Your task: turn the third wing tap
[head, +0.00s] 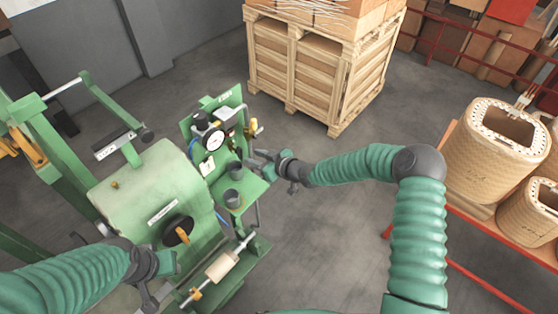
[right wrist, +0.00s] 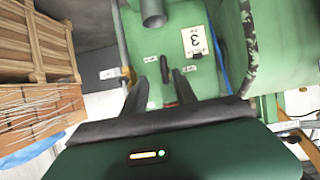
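In the right wrist view a small dark upright piece (right wrist: 164,68), perhaps the wing tap, stands on the green panel near a white card marked 3 (right wrist: 195,40). My right gripper (right wrist: 162,84) is open, with one finger on each side of this piece and gaps between. In the head view my right gripper (head: 262,160) is at the right edge of the green stand (head: 247,190), beside its dark cups (head: 232,198); the piece itself is hidden or too small there. My left gripper (head: 157,285) is low at the left, near the green machine; its fingers are unclear.
A round gauge (head: 214,140) and yellow fittings (head: 253,127) sit on the stand. The green machine (head: 150,190) is to its left. A wooden crate (head: 310,70) stands behind. Wound coils (head: 496,150) stand on a red-edged rack at right. Open floor lies between stand and rack.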

